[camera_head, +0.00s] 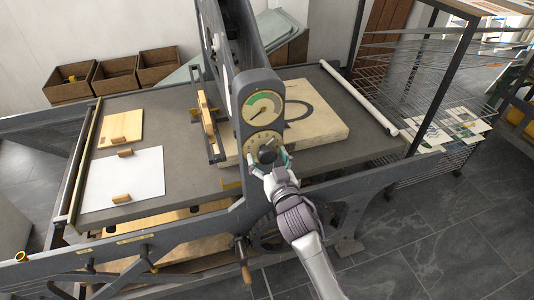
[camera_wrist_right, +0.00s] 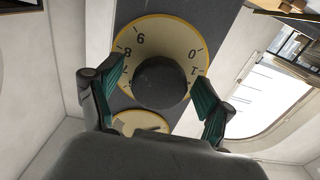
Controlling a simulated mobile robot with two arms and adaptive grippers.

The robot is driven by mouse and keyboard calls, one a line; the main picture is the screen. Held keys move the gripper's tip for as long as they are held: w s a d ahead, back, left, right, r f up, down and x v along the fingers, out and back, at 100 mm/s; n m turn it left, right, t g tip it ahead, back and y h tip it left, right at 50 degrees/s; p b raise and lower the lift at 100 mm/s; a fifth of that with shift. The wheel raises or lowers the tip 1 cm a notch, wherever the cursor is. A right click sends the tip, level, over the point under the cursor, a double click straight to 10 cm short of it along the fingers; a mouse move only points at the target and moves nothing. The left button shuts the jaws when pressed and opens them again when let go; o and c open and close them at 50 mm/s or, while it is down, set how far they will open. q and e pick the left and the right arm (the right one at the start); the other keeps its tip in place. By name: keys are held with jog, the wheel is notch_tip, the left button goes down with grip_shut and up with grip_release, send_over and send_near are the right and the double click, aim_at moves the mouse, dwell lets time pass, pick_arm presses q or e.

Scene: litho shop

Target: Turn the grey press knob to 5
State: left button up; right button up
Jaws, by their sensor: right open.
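The dark grey press knob (camera_wrist_right: 160,82) sits at the centre of a cream dial plate (camera_wrist_right: 138,45) with a yellow rim and black figures, on the press's dark upright. Figures such as 0 and 8 show, tilted in the right wrist view. I cannot make out a pointer on the knob. My right gripper (camera_wrist_right: 154,106) is open, its green-padded fingers on either side of the knob with gaps to it. In the head view my right gripper (camera_head: 270,162) is at the dial plate (camera_head: 254,142) and partly covers it and the knob. My left gripper is not in view.
A round gauge (camera_head: 263,107) with a needle and green band sits just above the dial. The press bed (camera_head: 190,110) holds a white sheet (camera_head: 140,187), a wooden board (camera_head: 104,137) and a pale stone slab (camera_head: 325,122). A wire drying rack (camera_head: 440,75) stands at right.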

jog(key=shift+w+a, duration=0.1)
jog(key=shift+w, duration=0.1)
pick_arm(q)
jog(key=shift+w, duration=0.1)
pick_arm(e)
jog(key=c, duration=1.2)
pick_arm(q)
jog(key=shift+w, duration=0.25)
pick_arm(e)
jog(key=shift+o, duration=0.2)
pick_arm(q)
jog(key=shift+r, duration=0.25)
pick_arm(e)
jog(key=shift+n, duration=3)
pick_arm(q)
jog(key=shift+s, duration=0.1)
